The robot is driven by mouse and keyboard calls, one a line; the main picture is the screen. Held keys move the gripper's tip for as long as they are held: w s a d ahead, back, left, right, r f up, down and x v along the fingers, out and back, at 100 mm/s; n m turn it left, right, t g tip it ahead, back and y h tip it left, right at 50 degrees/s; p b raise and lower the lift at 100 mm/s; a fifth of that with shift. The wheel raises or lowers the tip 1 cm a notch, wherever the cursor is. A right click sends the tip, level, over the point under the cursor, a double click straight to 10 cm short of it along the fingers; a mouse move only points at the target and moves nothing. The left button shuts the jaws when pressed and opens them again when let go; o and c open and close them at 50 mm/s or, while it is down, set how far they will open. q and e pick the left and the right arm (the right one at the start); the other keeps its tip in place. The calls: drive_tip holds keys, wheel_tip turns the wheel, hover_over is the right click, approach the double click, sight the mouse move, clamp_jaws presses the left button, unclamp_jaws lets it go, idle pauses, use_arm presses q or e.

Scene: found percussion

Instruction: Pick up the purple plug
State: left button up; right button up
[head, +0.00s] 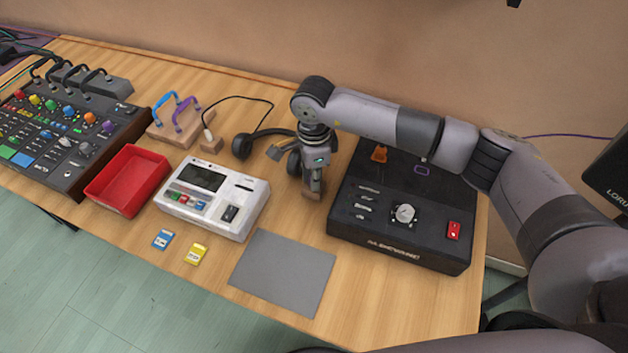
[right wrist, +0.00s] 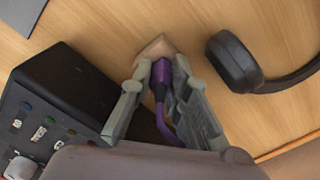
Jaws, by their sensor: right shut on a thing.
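The purple plug (right wrist: 161,78) shows in the right wrist view between the fingers of my right gripper, with a purple cable (right wrist: 165,126) running back from it. My right gripper (right wrist: 158,84) is shut on the plug. A small wooden block (right wrist: 156,48) is right at the plug's tip; I cannot tell whether the plug is clear of it. In the head view my right gripper (head: 313,190) points down at the table, left of the black console (head: 405,212), and it hides the plug. My left gripper is not in view.
Black headphones (head: 243,147) lie left of the gripper. A white device (head: 213,196), a red tray (head: 128,178) and a mixer (head: 60,140) stand further left. A grey mat (head: 284,272) and two small cards lie in front. A wooden block (head: 175,127) holds blue and purple cables.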

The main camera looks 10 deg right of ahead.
clamp_jaws()
drive_tip(key=shift+r, duration=0.15)
